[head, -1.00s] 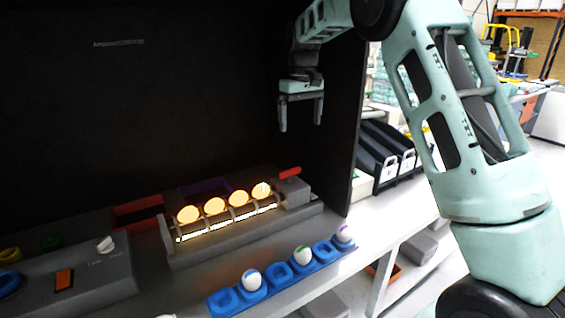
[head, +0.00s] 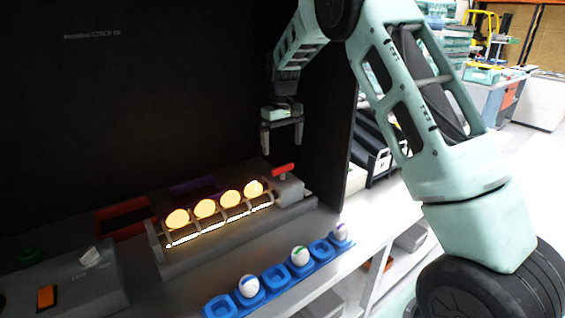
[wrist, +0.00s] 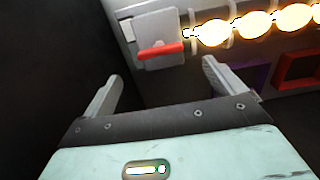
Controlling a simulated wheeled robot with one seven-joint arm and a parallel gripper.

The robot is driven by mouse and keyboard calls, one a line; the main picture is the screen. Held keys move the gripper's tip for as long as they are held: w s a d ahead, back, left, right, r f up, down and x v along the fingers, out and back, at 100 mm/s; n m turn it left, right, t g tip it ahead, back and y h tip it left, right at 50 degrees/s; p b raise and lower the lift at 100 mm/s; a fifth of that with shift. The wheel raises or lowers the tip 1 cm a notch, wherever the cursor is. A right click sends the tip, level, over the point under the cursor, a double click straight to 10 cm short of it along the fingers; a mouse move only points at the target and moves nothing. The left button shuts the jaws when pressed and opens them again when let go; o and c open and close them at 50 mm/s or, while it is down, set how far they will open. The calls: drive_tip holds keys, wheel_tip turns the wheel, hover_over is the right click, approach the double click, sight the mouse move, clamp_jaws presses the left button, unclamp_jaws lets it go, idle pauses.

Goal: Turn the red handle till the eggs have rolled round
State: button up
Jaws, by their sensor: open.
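The red handle (head: 283,170) sits on a grey block at the right end of the lit egg roller (head: 200,247). It also shows in the wrist view (wrist: 160,51), beyond my fingertips. Several glowing eggs (head: 205,208) lie in a row on the roller, left of the handle. My gripper (head: 281,150) is open and empty, pointing down just above the handle in the head view. In the wrist view my gripper (wrist: 162,72) has its fingers wide apart, with the handle ahead between them. I cannot tell the exact gap to the handle.
A blue tray (head: 274,278) with several cups and white marked eggs (head: 300,256) stands in front of the roller. A grey control box (head: 95,287) with a switch is at left.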

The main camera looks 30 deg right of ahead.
sight(283, 166)
wheel_tip(283, 166, down, 8)
drive_tip(key=shift+r+p, duration=0.1)
drive_tip(key=shift+p, duration=0.45)
drive_tip(key=c, duration=1)
